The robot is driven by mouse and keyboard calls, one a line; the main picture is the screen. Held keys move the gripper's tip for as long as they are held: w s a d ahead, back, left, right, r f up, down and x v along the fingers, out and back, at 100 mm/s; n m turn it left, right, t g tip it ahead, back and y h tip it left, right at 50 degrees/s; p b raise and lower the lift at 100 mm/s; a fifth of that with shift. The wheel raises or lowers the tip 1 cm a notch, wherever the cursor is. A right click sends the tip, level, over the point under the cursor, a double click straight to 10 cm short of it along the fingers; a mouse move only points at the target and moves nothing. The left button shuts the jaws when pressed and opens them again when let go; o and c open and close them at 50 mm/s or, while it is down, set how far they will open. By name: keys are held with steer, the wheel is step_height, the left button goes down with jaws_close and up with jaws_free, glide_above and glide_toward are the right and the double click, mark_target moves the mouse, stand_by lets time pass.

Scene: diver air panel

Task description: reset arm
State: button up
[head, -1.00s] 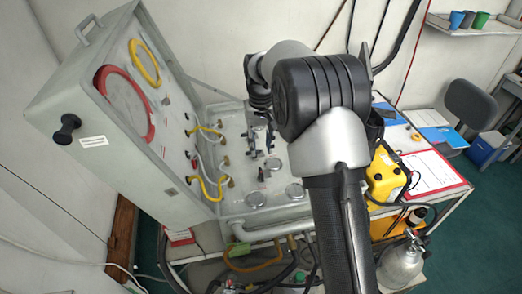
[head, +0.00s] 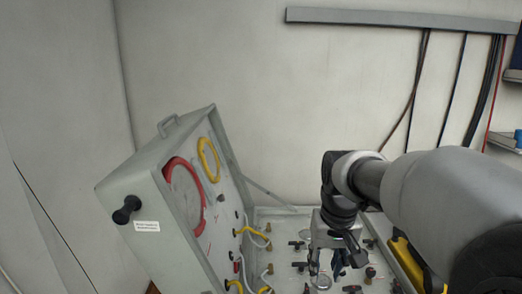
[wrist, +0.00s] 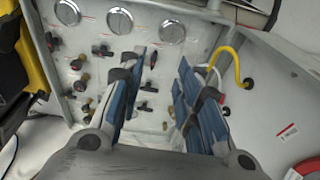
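My arm reaches in from the right of the head view. My gripper (head: 338,268) hangs over the flat panel (head: 284,222) of the open grey air-panel case. In the wrist view, the two blue-padded fingers of my gripper (wrist: 160,72) stand apart with nothing seen between them. The wrist view shows the panel face (wrist: 100,60) beyond the fingertips, with black-handled valves (wrist: 76,64), brass fittings and round gauges (wrist: 120,20). The fingers hide part of the panel.
The raised lid (head: 165,230) of the case stands left of my gripper, with red (head: 170,172) and yellow (head: 209,160) hose coils. Yellow-ended hoses (head: 255,231) bridge lid and panel. A yellow unit (head: 405,258) is to the right. A wall rail (head: 400,17) carries hanging cables.

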steer(key=s+f+t+b, duration=0.1)
steer(key=s+f+b, duration=0.1)
steer(key=s, duration=0.9)
steer(key=s+f+t+b, duration=0.1)
steer(key=s+f+b, duration=0.2)
steer(key=s, duration=0.9)
steer(key=shift+f+t, duration=0.4)
